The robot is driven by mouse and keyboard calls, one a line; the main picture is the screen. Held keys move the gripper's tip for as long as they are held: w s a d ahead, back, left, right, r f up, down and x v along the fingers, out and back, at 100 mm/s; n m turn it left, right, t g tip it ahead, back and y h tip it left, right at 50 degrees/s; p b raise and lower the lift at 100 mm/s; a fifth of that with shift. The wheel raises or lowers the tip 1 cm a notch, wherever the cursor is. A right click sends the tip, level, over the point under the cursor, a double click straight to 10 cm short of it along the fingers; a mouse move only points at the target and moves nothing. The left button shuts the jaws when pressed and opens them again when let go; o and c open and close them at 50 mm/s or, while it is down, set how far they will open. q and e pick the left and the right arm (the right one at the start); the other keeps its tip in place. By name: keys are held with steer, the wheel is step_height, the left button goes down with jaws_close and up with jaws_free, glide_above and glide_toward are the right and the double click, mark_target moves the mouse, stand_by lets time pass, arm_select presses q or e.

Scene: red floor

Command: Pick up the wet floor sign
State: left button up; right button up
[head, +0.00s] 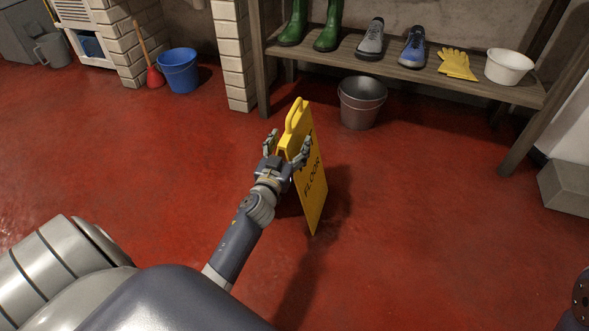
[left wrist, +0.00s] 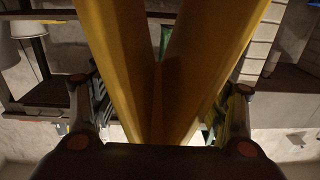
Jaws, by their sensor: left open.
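The yellow wet floor sign (head: 313,190) stands upright on the red floor, with a loop handle at its top and the word FLOOR on its face. My left gripper (head: 286,146) is open at the upper part of the sign, with one finger on each side of it. In the left wrist view the sign's two yellow panels (left wrist: 122,60) fill the middle, between the open fingers of my left gripper (left wrist: 160,108). I cannot tell whether the fingers touch it. At the lower right edge of the head view a small dark part of my body shows; my right gripper is not in view.
A wooden shelf (head: 400,72) at the back holds green boots, shoes, yellow gloves (head: 457,64) and a white bowl (head: 509,66). A metal bucket (head: 362,103) stands behind the sign. A blue bucket (head: 179,71) and red plunger (head: 154,76) are farther left. The floor around the sign is clear.

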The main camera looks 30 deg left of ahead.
arm_select(q)
steer(key=shift+x, duration=0.9)
steer(key=shift+c, duration=0.6)
jaws_close()
steer(key=shift+w, duration=0.1)
steer(key=shift+r, duration=0.25)
